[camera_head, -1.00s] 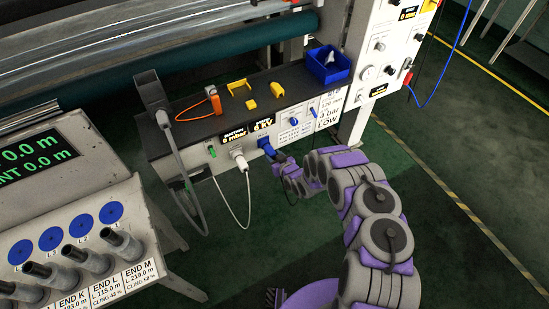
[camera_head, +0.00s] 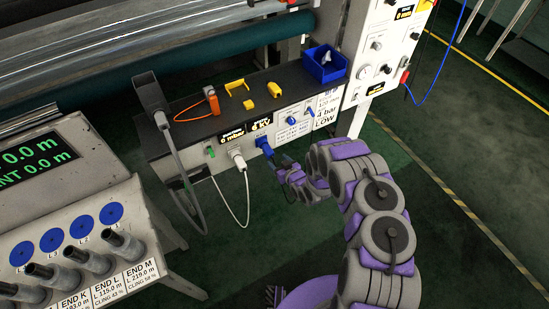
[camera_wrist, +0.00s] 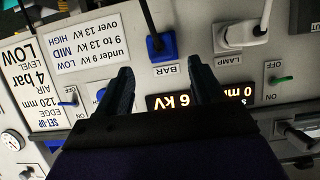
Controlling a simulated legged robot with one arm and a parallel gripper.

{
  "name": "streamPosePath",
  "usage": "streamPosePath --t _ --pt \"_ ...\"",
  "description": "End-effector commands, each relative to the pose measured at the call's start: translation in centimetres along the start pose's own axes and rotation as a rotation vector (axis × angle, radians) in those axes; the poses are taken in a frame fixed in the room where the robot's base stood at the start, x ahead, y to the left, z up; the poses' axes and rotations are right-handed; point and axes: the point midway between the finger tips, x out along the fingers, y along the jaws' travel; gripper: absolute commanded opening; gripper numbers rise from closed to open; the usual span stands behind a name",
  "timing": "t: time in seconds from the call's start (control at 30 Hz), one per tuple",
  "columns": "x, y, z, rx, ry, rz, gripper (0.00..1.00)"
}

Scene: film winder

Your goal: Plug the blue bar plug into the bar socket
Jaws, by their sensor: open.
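The blue bar plug (camera_head: 264,146) sits at the bar socket on the front panel of the dark-topped bench unit. In the wrist view the blue plug (camera_wrist: 161,46) stands against the panel above the upside-down BAR label (camera_wrist: 166,70), with a dark cable leading from it. It covers the socket opening, so I cannot tell how deep it sits. My gripper (camera_wrist: 160,66) is open, its two dark fingers apart and nothing between them. In the head view my gripper (camera_head: 286,174) is just in front of the panel, below and right of the plug, apart from it.
The white lamp plug (camera_head: 238,159) with its white cable is left of the blue plug. A blue knob (camera_head: 291,120) and switches are to the right. A blue bin (camera_head: 327,64) and yellow parts stand on top. The floor right of my arm is clear.

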Motion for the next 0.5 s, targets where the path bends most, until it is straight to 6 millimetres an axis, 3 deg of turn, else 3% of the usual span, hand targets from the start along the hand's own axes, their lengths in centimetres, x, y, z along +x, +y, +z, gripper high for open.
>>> streamPosePath --t 0.5 --pt "-8.9 0.1 0.0 0.001 -0.004 0.001 0.67"
